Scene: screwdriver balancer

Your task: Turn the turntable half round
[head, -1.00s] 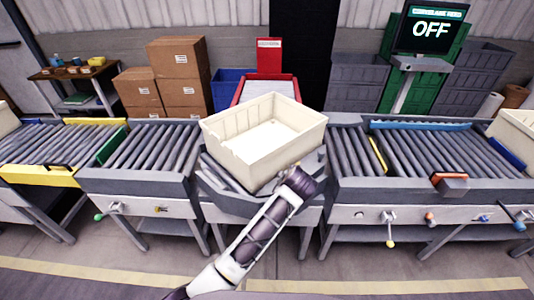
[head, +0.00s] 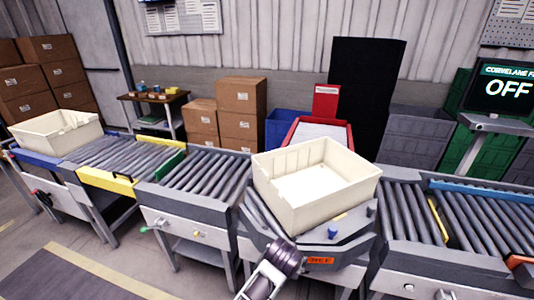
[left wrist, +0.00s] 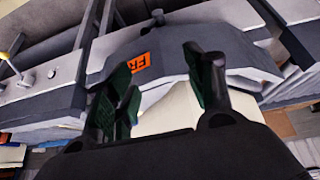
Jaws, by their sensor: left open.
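The grey turntable (head: 345,250) stands in the conveyor line in the head view, with a cream tote (head: 318,200) resting on it at an angle. Its front edge carries an orange label (head: 320,260) and short pegs, one of them blue (head: 333,231). My left arm reaches up from the bottom edge to the turntable's front; its fingers cannot be made out there. In the left wrist view my left gripper (left wrist: 160,90) is open, its green-padded fingers apart near the turntable and the orange label (left wrist: 140,64). Whether a finger touches is unclear. My right gripper is not visible.
Roller conveyors flank the turntable on the left (head: 205,172) and right (head: 480,222). Another cream tote (head: 55,132) sits at the far left. A red bin (head: 318,134) stands behind the turntable. A screen (head: 503,88) reads OFF. Floor is open at front left.

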